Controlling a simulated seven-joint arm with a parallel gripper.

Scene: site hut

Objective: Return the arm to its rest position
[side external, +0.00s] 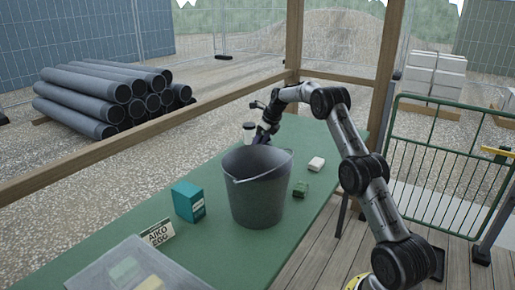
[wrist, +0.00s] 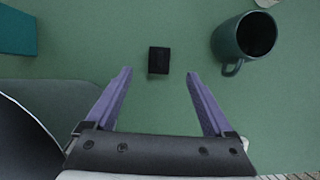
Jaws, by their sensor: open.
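My gripper (side external: 263,134) is above the far part of the green table (side external: 95,231), behind the dark grey bucket (side external: 258,200) in the side view. In the wrist view my gripper (wrist: 158,73) shows two purple fingers spread wide with nothing held between them. A small black block (wrist: 159,60) lies on the table, seen beyond the gap between the fingertips. My arm is bent and reaches over the table from the right; the fingertips are hard to make out in the side view.
Wooden posts and a rail (side external: 215,99) border the table.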

